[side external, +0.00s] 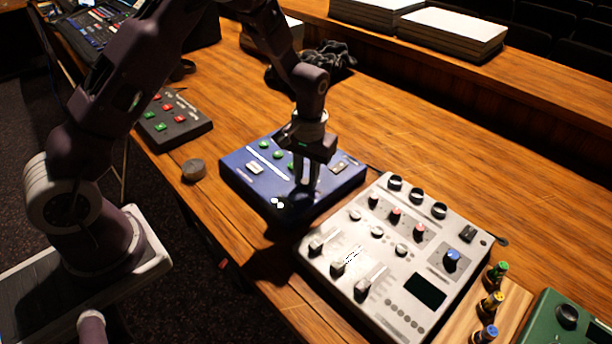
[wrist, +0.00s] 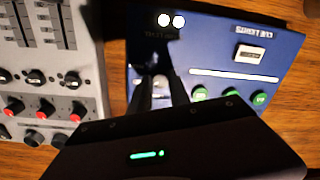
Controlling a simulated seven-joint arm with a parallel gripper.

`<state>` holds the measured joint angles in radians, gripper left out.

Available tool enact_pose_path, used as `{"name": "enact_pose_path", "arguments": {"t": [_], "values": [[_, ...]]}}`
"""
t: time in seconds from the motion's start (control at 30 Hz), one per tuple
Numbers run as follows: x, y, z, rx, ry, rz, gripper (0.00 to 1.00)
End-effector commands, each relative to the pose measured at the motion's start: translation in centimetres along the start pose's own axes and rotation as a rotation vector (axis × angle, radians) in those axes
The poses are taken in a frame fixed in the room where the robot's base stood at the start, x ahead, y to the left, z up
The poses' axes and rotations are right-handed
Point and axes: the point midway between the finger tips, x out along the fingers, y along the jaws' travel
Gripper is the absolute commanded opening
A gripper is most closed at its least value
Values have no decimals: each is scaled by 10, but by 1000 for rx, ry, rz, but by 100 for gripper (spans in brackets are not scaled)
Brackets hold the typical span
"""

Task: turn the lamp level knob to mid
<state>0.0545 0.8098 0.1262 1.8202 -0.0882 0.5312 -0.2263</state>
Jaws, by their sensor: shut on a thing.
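The blue box (side external: 237,172) lies on the desk, with green buttons, a white rocker switch (side external: 255,168) and two lit white dots (side external: 278,204) on its top. My gripper (side external: 305,188) points down at the right part of this box, and its fingers are shut on the lamp level knob. In the wrist view my gripper (wrist: 160,88) reaches onto the blue panel (wrist: 215,55), between the lit dots and the green buttons.
A light grey mixer (side external: 395,262) with knobs and faders stands close to the right. A dark box (side external: 172,122) with red and green buttons and a round dark puck (side external: 194,170) lie left. A green box (side external: 570,325) is at the lower right.

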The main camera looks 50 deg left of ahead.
Motion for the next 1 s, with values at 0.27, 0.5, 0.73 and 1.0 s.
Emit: {"name": "enact_pose_path", "arguments": {"t": [0.27,0.5,0.73,1.0], "values": [[0,0,1,11,-2,-1,0],[0,0,1,10,-2,-1,32],[0,0,0,9,-1,0,45],[-23,1,0,10,3,1,45]]}}
